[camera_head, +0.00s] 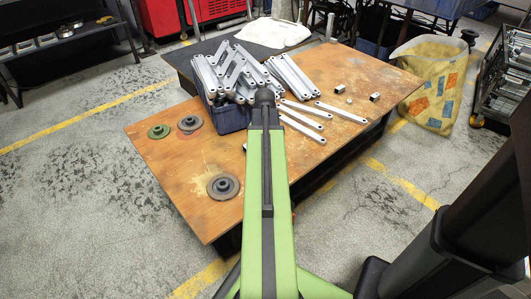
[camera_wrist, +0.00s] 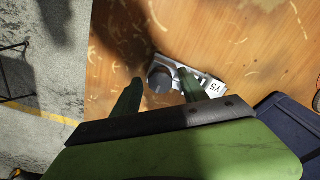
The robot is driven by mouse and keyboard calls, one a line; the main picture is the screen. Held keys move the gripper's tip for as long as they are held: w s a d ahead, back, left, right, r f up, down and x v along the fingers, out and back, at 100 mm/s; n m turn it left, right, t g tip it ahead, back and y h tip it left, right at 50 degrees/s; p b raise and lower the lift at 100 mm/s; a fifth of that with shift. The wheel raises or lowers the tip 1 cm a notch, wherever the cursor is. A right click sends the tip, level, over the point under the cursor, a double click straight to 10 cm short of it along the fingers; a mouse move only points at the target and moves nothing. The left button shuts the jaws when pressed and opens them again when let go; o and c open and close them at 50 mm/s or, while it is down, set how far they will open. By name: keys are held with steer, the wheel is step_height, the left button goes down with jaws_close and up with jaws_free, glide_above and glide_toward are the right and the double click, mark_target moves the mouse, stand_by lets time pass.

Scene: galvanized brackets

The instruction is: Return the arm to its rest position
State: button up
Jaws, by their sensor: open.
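My gripper (camera_wrist: 160,76) is open in the wrist view, with its two dark green fingers apart over the wooden table. A galvanized bracket (camera_wrist: 208,86) marked "Y5" lies on the wood just beyond the fingertips, its dark round end (camera_wrist: 158,79) in line with the gap. I cannot tell whether the fingers touch it. In the head view my green arm reaches forward over the table (camera_head: 170,160) and hides my gripper. A small piece of metal shows just left of the arm.
A blue bin (camera_head: 233,118) full of brackets stands behind the arm; its side shows at lower right in the wrist view (camera_wrist: 280,125). Loose brackets (camera_head: 301,125) lie right of it. Round dark discs (camera_head: 223,186) lie left. A patterned sack (camera_head: 435,85) stands right of the table.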

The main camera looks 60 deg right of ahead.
jaws_close()
stand_by(0.3)
